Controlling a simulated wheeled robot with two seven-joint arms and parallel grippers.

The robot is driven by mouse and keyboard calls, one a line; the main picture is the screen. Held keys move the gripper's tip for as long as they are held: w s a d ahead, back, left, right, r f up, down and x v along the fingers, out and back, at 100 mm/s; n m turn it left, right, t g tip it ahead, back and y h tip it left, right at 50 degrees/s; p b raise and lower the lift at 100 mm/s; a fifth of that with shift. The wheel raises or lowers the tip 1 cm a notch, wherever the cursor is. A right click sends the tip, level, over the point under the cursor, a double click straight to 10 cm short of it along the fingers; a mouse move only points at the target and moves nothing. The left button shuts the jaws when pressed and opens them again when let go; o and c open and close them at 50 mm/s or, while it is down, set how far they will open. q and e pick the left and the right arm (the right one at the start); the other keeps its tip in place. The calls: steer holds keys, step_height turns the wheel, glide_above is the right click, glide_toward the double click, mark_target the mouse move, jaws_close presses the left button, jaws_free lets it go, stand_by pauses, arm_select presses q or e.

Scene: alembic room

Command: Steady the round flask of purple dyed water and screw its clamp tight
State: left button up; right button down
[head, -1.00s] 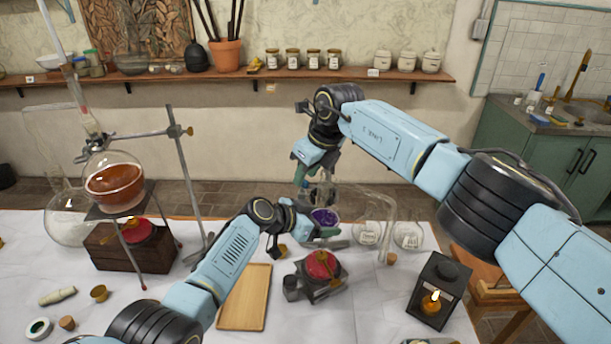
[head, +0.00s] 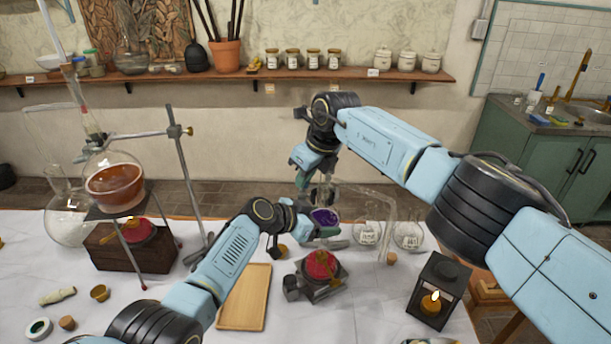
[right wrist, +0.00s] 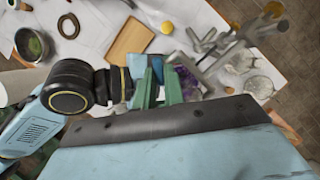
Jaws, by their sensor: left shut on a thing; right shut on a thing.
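The round flask of purple dyed water (head: 325,215) stands beyond the middle of the table; its purple also shows in the right wrist view (right wrist: 187,80). My left gripper (head: 326,232) is shut on the flask at its near side, partly covering it. My right gripper (head: 311,186) points down above the flask and is shut on the clamp's screw, which its fingers hide. In the right wrist view, my right gripper's green fingers (right wrist: 160,88) lie beside the flask. The grey metal clamp and stand (right wrist: 232,45) show there. How tight the screw is cannot be seen.
A red-topped burner (head: 320,265) stands just in front of the flask. A wooden tray (head: 245,297) lies left of it, and a lit lantern (head: 437,290) stands right. Clear glass flasks (head: 408,234) stand close on the right. An orange-filled flask (head: 115,187) sits on a tripod at left.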

steer(key=shift+m, duration=0.3)
steer(key=m, duration=0.2)
steer(key=m+t+h, duration=0.1)
steer(key=m+h, duration=0.1)
steer(key=m, duration=0.1)
steer(key=shift+s+a+m+t, duration=0.15)
steer(key=shift+a+m+t, duration=0.15)
steer(key=m, duration=0.2)
steer(key=m+h, duration=0.1)
steer(key=m, duration=0.1)
steer(key=m+h, duration=0.1)
steer(key=m, duration=0.1)
steer(key=shift+a, duration=0.25)
steer(key=shift+m+h, duration=0.3)
steer(key=c, duration=1.5)
jaws_free()
steer(key=shift+r, duration=0.1)
steer(key=v, duration=1.2)
steer(key=shift+d, duration=0.1)
steer(key=shift+c, duration=0.2)
